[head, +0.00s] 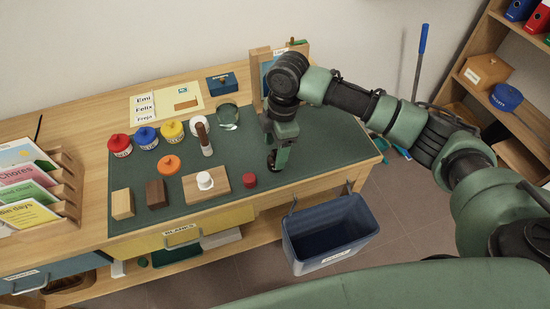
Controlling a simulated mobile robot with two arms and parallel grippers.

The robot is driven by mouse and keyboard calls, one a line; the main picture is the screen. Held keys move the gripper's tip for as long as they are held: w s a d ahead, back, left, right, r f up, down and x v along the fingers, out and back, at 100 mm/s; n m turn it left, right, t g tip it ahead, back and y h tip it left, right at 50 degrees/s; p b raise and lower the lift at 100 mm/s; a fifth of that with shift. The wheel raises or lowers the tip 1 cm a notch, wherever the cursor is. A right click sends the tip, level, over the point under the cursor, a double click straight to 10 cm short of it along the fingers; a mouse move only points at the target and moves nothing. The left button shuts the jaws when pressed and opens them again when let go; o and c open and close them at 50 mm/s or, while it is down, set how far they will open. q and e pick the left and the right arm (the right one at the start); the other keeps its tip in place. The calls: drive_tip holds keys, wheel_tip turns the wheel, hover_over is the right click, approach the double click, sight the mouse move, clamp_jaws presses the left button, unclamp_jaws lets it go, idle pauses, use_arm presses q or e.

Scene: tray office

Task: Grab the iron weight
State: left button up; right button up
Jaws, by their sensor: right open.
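My right gripper (272,161) points down over the right part of the dark green mat (330,152). It is open, with its fingertips low near the mat. I cannot clearly make out an iron weight; the gripper and forearm hide part of the mat, and anything dark between the fingers is too small to tell. A small red cylinder (249,180) lies just left of and in front of the gripper, apart from it. My left gripper is not in view.
Left on the mat are lidded jars (146,138), an orange disc (168,165), a light block (122,204), a dark block (156,194) and a board (188,187) with a white knob.

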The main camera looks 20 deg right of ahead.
sight(274, 159)
wheel_tip(274, 159, down, 5)
drive_tip(key=shift+s+a+r, duration=0.15)
drive_tip(key=shift+r, duration=0.1)
clamp_jaws()
